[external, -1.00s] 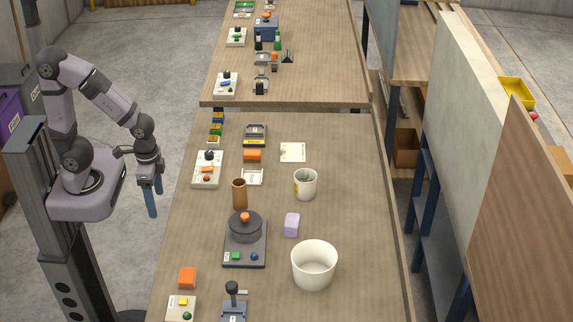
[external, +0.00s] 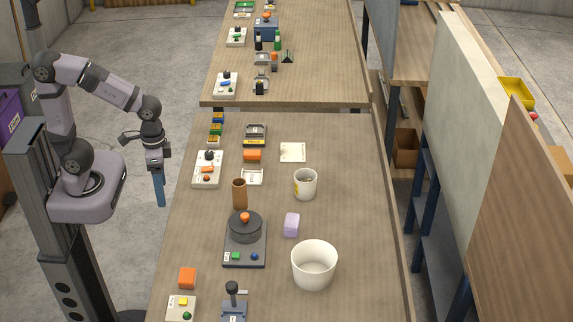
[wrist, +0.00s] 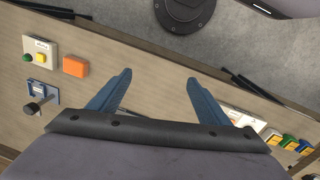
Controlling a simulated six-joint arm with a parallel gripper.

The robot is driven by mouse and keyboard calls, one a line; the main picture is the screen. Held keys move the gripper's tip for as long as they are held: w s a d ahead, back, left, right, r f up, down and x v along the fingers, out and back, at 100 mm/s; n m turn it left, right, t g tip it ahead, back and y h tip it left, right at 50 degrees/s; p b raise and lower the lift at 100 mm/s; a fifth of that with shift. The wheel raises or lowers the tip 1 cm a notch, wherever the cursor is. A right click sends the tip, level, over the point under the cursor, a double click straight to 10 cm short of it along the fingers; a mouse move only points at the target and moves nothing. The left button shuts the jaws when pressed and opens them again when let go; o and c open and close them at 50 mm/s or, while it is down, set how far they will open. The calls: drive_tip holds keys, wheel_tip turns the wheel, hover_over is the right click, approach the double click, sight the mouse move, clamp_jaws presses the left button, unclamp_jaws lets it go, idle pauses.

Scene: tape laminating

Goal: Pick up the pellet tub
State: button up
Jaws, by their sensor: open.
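A small white tub (external: 305,185) with a yellow mark on its side stands upright right of the middle of the near table. Something greyish shows inside it, and I take it for the pellet tub. My gripper (external: 160,200) hangs fingers down off the table's left edge, well left of the tub. In the wrist view, my gripper (wrist: 158,78) has its blue fingers apart with nothing between them. The tub is not in the wrist view.
A larger white bin (external: 314,265) stands in front of the tub, and a lilac block (external: 292,224) lies between them. The table's right strip is clear.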

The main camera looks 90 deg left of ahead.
drive_tip(key=w+a+f+n+t+h+b, duration=0.1)
drive_tip(key=w+a+n+t+h+b, duration=0.15)
drive_tip(key=w+n, duration=0.65)
drive_tip(key=w+a+n+t+h+b, duration=0.1)
drive_tip(key=w+n+h+b, duration=0.35)
drive_tip(key=w, duration=0.85)
drive_tip(key=w+a+n+t+b, duration=0.3)
drive_tip(key=w+a+n+t, duration=0.5)
drive_tip(key=w+a+n, duration=0.7)
drive_tip(key=m, duration=0.1)
approach(313, 192)
drive_tip(key=shift+a+r+g+y+p, duration=0.3)
drive_tip(key=shift+a+r+p, duration=0.1)
drive_tip(key=shift+a, duration=0.1)
drive_tip(key=shift+f+m, duration=0.25)
drive_tip(key=shift+f, duration=0.3)
drive_tip(key=shift+d+r+p+x, duration=0.1)
drive_tip(key=shift+p+x, duration=0.3)
drive_tip(key=shift+x, duration=0.7)
drive_tip(key=shift+d+r+p+x, duration=0.15)
drive_tip(key=shift+p+x, duration=0.25)
drive_tip(key=shift+x, duration=0.65)
drive_tip(key=shift+d+r+p+x, duration=0.1)
drive_tip(key=shift+p+x, duration=0.3)
drive_tip(key=shift+x, duration=0.7)
drive_tip(key=shift+w+d+f, duration=0.15)
drive_tip(key=shift+w+f, duration=0.05)
drive_tip(key=shift+f, duration=0.05)
drive_tip(key=c, duration=1.2)
